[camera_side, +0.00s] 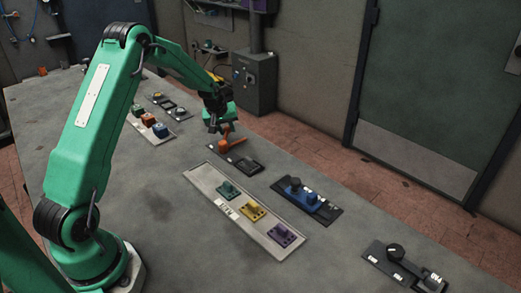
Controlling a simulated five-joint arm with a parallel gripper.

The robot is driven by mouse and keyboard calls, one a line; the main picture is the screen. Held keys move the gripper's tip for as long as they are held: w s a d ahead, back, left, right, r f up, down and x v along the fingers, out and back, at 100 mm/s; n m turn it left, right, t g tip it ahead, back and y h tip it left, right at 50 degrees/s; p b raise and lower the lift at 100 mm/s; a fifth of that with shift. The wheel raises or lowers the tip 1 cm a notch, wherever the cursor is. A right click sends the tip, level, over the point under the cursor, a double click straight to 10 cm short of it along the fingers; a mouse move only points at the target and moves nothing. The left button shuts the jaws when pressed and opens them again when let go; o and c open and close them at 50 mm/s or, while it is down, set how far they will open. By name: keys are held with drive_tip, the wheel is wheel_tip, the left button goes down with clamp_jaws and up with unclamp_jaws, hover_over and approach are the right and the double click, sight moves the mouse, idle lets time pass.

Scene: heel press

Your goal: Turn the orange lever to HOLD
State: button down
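The orange lever (227,139) stands on a dark plate (242,158) near the middle of the bench. Its handle points up towards my gripper. My gripper (222,130) is directly above the lever, with its fingers at or close to the top of the handle. The fingers are small and partly merge with the lever, so I cannot tell whether they touch it or are shut on it. Any HOLD marking on the plate is too small to read.
A pale panel (207,178) with teal, yellow and purple parts lies in front of the lever. A blue device (305,197) and a black switch plate (397,270) stand to the right. Another panel (134,122) with several coloured blocks lies left. Bare bench lies at the front.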

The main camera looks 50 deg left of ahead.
drive_tip(key=shift+w+d+m, duration=0.25)
drive_tip(key=shift+d+m, duration=0.15)
drive_tip(key=shift+m, duration=0.25)
drive_tip(key=shift+w+d+m, duration=0.25)
drive_tip(key=shift+d+m, duration=0.1)
drive_tip(key=shift+m, duration=0.3)
drive_tip(key=c, duration=1.1)
unclamp_jaws()
drive_tip(key=shift+r, duration=0.15)
drive_tip(key=shift+v, duration=3.8)
drive_tip(key=shift+a, duration=0.1)
